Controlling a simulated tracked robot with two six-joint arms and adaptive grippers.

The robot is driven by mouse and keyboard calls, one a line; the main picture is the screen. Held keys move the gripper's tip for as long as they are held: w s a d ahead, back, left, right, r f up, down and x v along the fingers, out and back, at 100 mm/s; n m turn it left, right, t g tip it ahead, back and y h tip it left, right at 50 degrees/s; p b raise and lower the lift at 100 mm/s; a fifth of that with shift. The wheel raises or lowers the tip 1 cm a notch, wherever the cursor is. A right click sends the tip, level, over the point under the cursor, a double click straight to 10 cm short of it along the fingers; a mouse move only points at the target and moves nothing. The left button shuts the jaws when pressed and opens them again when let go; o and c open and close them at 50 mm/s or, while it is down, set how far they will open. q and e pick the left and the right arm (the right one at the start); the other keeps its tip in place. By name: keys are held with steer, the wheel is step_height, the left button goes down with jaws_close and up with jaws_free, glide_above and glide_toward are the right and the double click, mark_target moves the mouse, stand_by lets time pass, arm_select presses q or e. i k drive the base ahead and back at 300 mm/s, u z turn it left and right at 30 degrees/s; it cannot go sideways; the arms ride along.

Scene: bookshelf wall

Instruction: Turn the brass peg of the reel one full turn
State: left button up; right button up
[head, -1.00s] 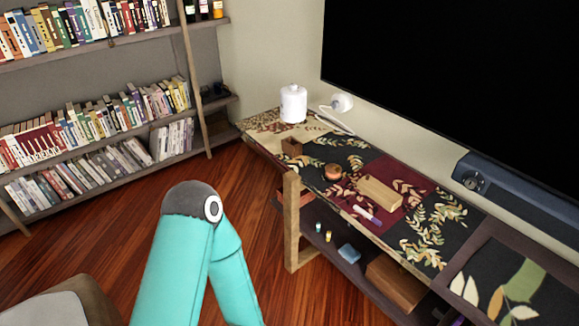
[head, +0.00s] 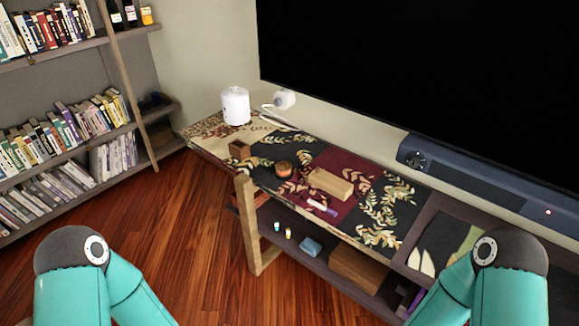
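The likely reel is a small round orange-brown object with a dark side (head: 283,169), on the patterned runner of the long console table. A brass peg on it is too small to make out. Left of it stands a small brown wooden block (head: 239,149); right of it lies a pale wooden block (head: 330,184). Neither gripper is in the picture.
A white canister (head: 235,105) and a white round device (head: 284,98) stand at the table's far end. A purple-and-white marker (head: 322,207) lies near the front edge. A soundbar (head: 480,175) runs along the back. Bookshelves (head: 70,150) stand left; wood floor (head: 190,230) is open between.

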mark_target(281, 171)
steer(key=u, duration=0.35)
steer(key=i, duration=1.2)
steer(key=z, duration=0.45)
